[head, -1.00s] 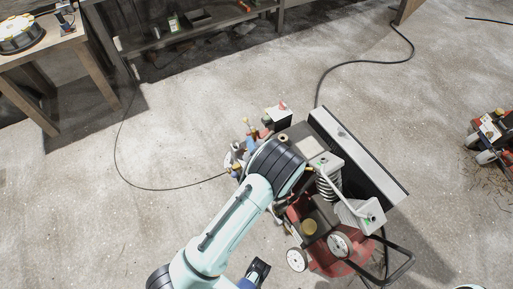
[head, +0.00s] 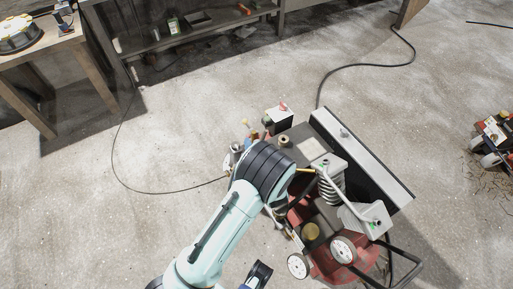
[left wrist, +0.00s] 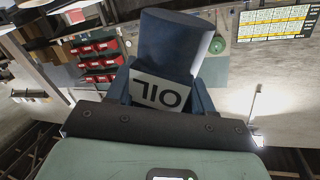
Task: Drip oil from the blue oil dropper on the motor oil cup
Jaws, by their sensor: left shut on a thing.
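My left gripper (left wrist: 162,94) is shut on the blue oil dropper (left wrist: 180,42). In the left wrist view the dropper is a dark blue cylinder with a white label reading OIL upside down. In the head view my left arm reaches up to a black-banded joint, and I cannot make out the fingertips or dropper. Right of that joint stands a machine with a red base (head: 324,262). It has a small brass cylinder (head: 284,141) at its upper part and a brass round piece (head: 311,231) lower down. I cannot tell which is the oil cup.
The machine bears a silver coil (head: 331,189), a long panel (head: 362,150) and a black handle (head: 407,262). Small bottles partly show behind my arm. A workbench (head: 100,75) stands at upper left.

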